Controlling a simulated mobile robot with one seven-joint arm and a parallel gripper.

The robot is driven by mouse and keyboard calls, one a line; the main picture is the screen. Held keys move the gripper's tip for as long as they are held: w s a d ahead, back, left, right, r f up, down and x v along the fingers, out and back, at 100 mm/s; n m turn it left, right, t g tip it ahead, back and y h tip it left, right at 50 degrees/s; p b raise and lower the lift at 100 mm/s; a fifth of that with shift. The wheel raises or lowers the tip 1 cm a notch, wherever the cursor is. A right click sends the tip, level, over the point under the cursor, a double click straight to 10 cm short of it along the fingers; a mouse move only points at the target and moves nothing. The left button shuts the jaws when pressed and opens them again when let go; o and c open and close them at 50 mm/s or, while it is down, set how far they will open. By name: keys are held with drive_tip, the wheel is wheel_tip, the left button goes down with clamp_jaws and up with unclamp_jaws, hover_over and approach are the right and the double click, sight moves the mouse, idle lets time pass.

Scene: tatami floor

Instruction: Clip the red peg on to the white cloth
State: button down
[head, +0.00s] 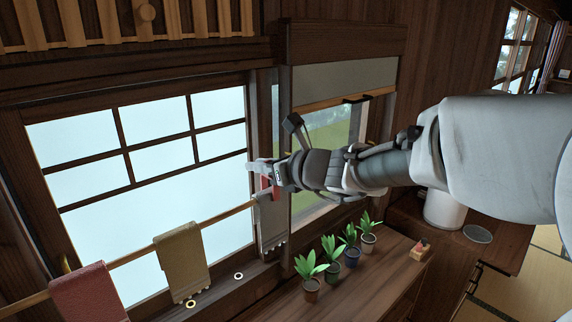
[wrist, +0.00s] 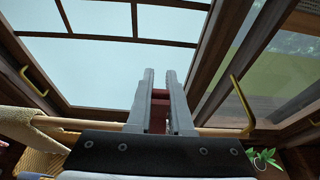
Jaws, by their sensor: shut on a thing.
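The red peg (head: 265,183) is held between the fingers of my gripper (head: 256,168), in front of the window frame. In the wrist view the peg (wrist: 158,98) shows as a dark red piece between the two grey fingers (wrist: 160,85). The pale greyish-white cloth (head: 271,225) hangs over the right end of a wooden rod, just below my gripper in the head view. My gripper covers its upper part, and I cannot tell whether the peg touches it. In the wrist view I cannot make out the white cloth.
The wooden rod (head: 132,255) also carries an olive cloth (head: 181,262) and a red cloth (head: 88,293). Several potted plants (head: 331,255) stand on the counter to the right, beside a small box (head: 420,250). A gold bracket (wrist: 243,105) stands near the rod's right end.

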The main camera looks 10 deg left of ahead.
drive_tip(key=shift+f+b, duration=1.35)
drive_tip(key=shift+b, duration=0.1)
idle(0.6)
idle(0.4)
drive_tip(key=c, duration=0.7)
unclamp_jaws()
drive_tip(key=shift+c, duration=0.2)
drive_tip(key=o, duration=0.5)
drive_tip(key=shift+r, duration=0.1)
wheel_tip(320, 180, up, 6)
drive_tip(key=p, duration=0.5)
